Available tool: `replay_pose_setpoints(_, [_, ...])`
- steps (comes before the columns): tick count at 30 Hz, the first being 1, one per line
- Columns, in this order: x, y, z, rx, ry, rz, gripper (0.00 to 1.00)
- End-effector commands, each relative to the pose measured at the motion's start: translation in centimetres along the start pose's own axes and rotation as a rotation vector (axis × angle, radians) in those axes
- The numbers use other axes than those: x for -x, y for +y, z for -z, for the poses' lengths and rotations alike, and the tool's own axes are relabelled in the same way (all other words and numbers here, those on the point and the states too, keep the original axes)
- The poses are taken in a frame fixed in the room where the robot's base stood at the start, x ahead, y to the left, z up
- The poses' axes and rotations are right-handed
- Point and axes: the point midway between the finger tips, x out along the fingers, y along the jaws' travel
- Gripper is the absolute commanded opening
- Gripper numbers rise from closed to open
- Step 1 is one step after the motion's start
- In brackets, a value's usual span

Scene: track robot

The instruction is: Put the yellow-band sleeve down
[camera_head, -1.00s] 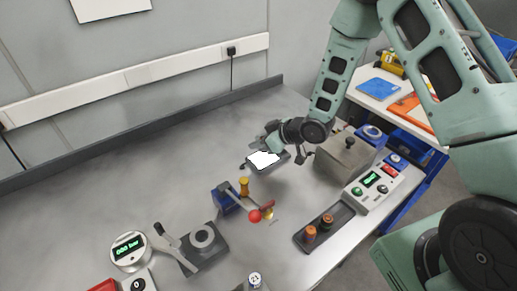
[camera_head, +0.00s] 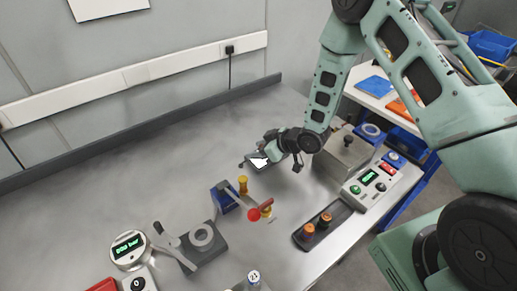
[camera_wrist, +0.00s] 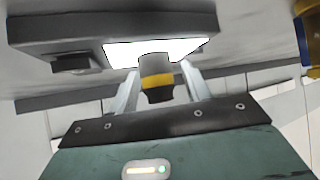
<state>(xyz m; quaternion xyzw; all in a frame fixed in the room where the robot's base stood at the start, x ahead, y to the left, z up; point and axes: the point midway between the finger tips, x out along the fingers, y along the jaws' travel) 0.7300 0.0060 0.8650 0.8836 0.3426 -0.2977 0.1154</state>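The yellow-band sleeve (camera_wrist: 157,81) is a small dark cylinder with a yellow band, seen in the wrist view between the two fingers of my gripper (camera_wrist: 160,72). The fingers flank it closely and appear shut on it. Just beyond it is a dark-framed plate with a bright white panel (camera_wrist: 118,47). In the head view my gripper (camera_head: 268,154) is low over this lit plate (camera_head: 258,163), near the middle of the bench. The sleeve is hard to make out there. I cannot tell whether its end touches the panel.
A blue block with a yellow post (camera_head: 242,185) and a red-knobbed lever (camera_head: 254,215) stand in front of the plate. A grey box (camera_head: 346,150) and a control panel (camera_head: 372,186) stand right. The bench's back left is clear.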

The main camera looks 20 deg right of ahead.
Motion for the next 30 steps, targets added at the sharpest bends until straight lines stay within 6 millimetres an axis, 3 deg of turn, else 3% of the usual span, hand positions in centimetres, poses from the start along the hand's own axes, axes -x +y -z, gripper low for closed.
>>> replay_pose_setpoints(5, [0.4,0.0,0.4,0.0,0.0,-0.001,0.48])
replay_pose_setpoints(8, [1.7,0.1,0.2,-0.001,0.0,-0.002,0.48])
replay_pose_setpoints(21, [10.4,0.1,0.2,0.0,0.001,-0.004,0.48])
replay_pose_setpoints(26, [11.8,0.0,0.3,0.001,-0.001,-0.002,0.48])
replay_pose_setpoints(30, [12.2,-0.7,1.4,0.016,-0.049,-0.015,0.48])
